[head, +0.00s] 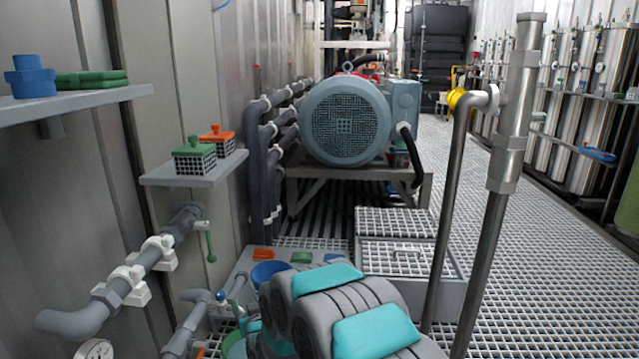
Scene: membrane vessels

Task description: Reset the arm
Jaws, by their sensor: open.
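My arm (345,305), dark grey with teal panels, is folded at the bottom centre. Smaller teal parts of it show low on its left side. My gripper's fingers do not show; the arm's own links or the lower picture edge hide them. The arm covers part of a low grey shelf (238,262) behind it. A blue bowl-like thing (268,270) on that shelf is partly hidden by the arm.
Left of the arm are a grey valve pipe (150,258) and a wall shelf (195,170) with green and orange-lidded baskets. Steel pipes (497,190) rise close on the right. A blue-grey motor (345,120) stands ahead. The grating floor (530,240) is clear at right.

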